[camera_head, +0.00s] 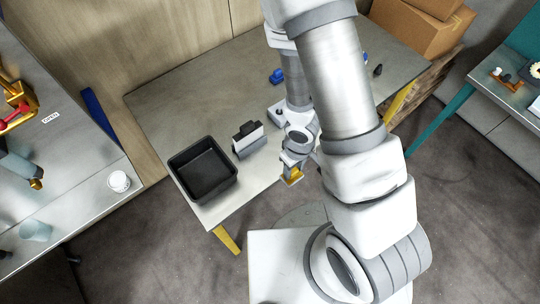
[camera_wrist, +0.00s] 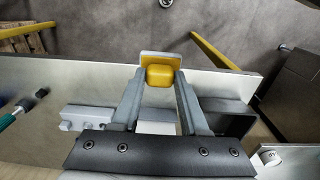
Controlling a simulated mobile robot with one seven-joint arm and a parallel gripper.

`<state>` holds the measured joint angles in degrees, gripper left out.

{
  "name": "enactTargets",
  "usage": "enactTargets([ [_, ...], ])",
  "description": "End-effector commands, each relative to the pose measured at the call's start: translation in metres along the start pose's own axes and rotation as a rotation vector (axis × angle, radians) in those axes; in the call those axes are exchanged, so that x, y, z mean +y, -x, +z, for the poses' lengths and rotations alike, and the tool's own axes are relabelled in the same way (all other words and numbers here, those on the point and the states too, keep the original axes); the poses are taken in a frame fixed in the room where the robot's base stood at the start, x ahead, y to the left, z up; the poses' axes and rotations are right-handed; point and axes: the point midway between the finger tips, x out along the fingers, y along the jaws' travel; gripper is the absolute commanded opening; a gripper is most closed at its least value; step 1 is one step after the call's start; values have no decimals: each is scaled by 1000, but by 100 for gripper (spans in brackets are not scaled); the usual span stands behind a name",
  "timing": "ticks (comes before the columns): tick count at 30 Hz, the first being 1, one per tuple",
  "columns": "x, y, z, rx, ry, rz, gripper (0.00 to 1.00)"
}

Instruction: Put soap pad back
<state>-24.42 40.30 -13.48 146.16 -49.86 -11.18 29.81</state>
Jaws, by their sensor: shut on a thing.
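The soap pad, a yellow block with a pale backing, shows in the wrist view (camera_wrist: 160,75) between the fingertips of my gripper (camera_wrist: 161,78). Both fingers press on its sides. In the head view, the yellow pad (camera_head: 293,178) hangs below my gripper (camera_head: 293,170), near the front edge of the grey table (camera_head: 190,100). The pad appears to be held above or just beyond that edge; its exact height is unclear. Part of my gripper is hidden by my own arm.
A black open bin (camera_head: 203,188) stands at the table's front left corner. A grey holder with a black top (camera_head: 248,140) stands beside it. A blue item (camera_head: 277,76) lies farther back. Cardboard boxes (camera_head: 415,35) stand beyond. The table's back left is clear.

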Motion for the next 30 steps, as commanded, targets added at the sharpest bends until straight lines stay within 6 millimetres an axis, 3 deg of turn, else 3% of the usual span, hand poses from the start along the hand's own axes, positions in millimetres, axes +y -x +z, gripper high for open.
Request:
enactTargets([
  [5,0,-2,9,-23,0,-15,0],
  [21,2,-17,-14,-19,0,-12,0],
  [30,3,-50,-70,-24,6,-14,0],
])
